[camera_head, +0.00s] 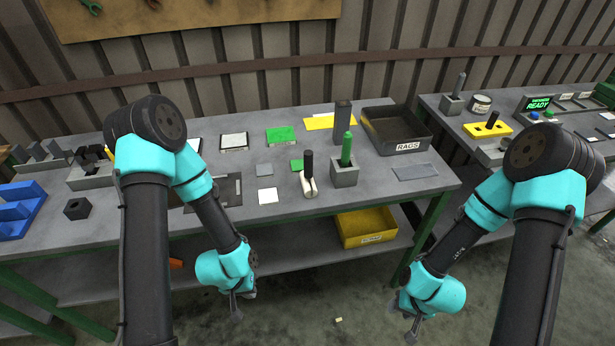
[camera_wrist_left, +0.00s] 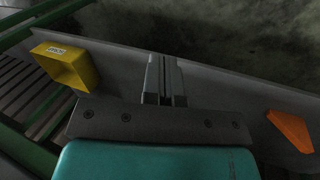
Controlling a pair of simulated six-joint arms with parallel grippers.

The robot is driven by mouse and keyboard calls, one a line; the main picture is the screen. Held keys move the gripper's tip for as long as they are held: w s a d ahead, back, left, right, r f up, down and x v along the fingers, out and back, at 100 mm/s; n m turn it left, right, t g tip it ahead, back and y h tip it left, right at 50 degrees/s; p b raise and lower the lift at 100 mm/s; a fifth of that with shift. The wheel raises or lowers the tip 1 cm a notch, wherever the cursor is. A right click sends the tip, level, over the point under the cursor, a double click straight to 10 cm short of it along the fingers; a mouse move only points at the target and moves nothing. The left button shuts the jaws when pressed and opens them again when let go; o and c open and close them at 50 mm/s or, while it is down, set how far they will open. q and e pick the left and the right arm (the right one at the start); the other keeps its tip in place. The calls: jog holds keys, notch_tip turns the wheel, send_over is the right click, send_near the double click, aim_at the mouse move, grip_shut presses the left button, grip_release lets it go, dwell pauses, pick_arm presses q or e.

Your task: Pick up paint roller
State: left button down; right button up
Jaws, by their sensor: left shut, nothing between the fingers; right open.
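I cannot tell for sure which item is the paint roller. A small white piece with an upright black handle (camera_head: 308,180) stands on the grey table (camera_head: 228,207), and a green-handled tool (camera_head: 346,150) stands upright in a grey block (camera_head: 344,176) just right of it. My left gripper (camera_head: 236,312) hangs low in front of the table edge, apart from both. In the left wrist view its fingers (camera_wrist_left: 164,80) are together with nothing between them. My right gripper (camera_head: 411,333) hangs low at the front right, open and far from both tools.
A black RAGS tray (camera_head: 420,153) sits at the back right of the table. A yellow bin (camera_head: 362,234) is on the lower shelf and shows in the left wrist view (camera_wrist_left: 88,77), with an orange piece (camera_wrist_left: 290,131). Flat pads and blocks lie across the tabletop.

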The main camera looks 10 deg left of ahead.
dwell(0.3)
pick_arm(q)
jog(key=c, duration=0.8)
grip_release()
